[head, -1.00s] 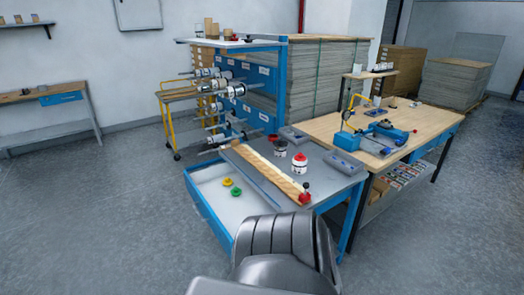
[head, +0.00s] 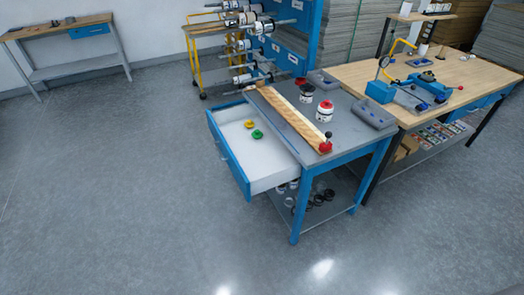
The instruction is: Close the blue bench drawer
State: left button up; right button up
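The blue bench drawer (head: 232,157) is pulled well out to the left from under the grey top of the blue-framed bench (head: 343,141). Its inside is white. A yellow piece (head: 249,124) and a green piece (head: 257,134) lie in it. Neither of my grippers shows in the head view now.
A long wooden strip with a red knob (head: 325,147) lies along the bench's drawer-side edge. Containers with red and black tops (head: 325,110) stand on the bench. A wooden workbench (head: 430,75) stands close on the right. The floor left and in front is clear.

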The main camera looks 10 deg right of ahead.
aim_at(258, 166)
jog(key=k, duration=0.65)
jog(key=z, duration=0.45)
jog(key=i, duration=1.85)
jog(key=u, duration=0.45)
